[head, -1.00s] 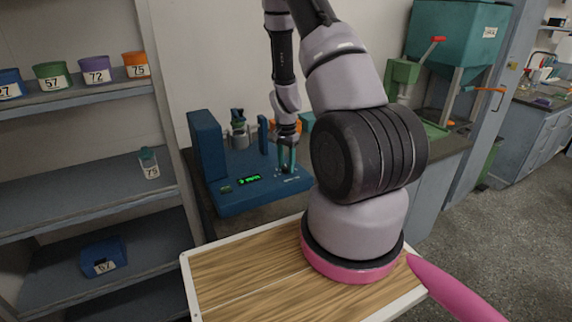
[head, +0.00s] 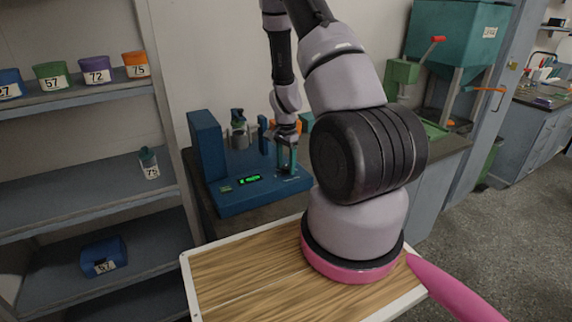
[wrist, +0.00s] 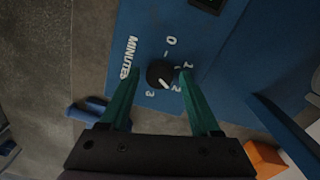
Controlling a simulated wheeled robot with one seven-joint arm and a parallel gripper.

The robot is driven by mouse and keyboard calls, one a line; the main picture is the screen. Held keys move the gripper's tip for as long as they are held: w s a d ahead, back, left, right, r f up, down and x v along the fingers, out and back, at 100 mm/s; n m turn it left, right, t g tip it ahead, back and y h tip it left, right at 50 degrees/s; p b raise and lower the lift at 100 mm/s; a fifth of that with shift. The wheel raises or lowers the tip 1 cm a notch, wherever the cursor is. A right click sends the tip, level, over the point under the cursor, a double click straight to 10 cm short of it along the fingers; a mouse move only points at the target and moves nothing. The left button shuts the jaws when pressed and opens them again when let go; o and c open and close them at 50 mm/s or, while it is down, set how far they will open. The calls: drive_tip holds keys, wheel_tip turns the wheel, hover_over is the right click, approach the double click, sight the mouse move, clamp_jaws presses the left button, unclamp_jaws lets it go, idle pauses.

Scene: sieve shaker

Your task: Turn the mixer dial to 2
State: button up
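The mixer (head: 262,196) is a blue machine on the counter with a lit green display (head: 249,179). Its dial (wrist: 160,73) is a round black knob with a white pointer, beside the word MINUTES and a ring of numbers. The pointer is towards the lower right, close to the 2 mark (wrist: 176,88). The gripper also shows over the mixer's front right in the head view (head: 287,168), where the dial is hard to make out.
A jar-like vessel (head: 239,138) stands on the mixer. Shelves with labelled bins (head: 97,71) are at the left. An orange object (wrist: 264,158) and a blue item (wrist: 85,112) lie near the gripper in the wrist view. A teal hopper machine (head: 455,35) stands at the right.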

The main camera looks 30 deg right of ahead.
idle(0.3)
wheel_tip(320, 180, up, 11)
idle(0.5)
drive_tip(key=shift+f, duration=0.1)
wheel_tip(320, 180, up, 20)
drive_tip(key=f+n+t+y, duration=0.1)
drive_tip(key=n+t+y, duration=0.1)
drive_tip(key=n+t, duration=0.15)
hover_over(285, 166)
drive_tip(key=s+a, duration=0.5)
drive_tip(key=a, duration=0.3)
drive_tip(key=s+a+r+n+t, duration=0.2)
drive_tip(key=s+r+n, duration=0.1)
drive_tip(key=s+r, duration=0.4)
drive_tip(key=s+a+r+n+t, duration=0.1)
drive_tip(key=s+a+r+n, duration=0.2)
drive_tip(key=s+r, duration=0.4)
drive_tip(key=shift+s+n+t, duration=0.35)
drive_tip(key=shift+s+n, duration=0.1)
drive_tip(key=shift+s, duration=0.35)
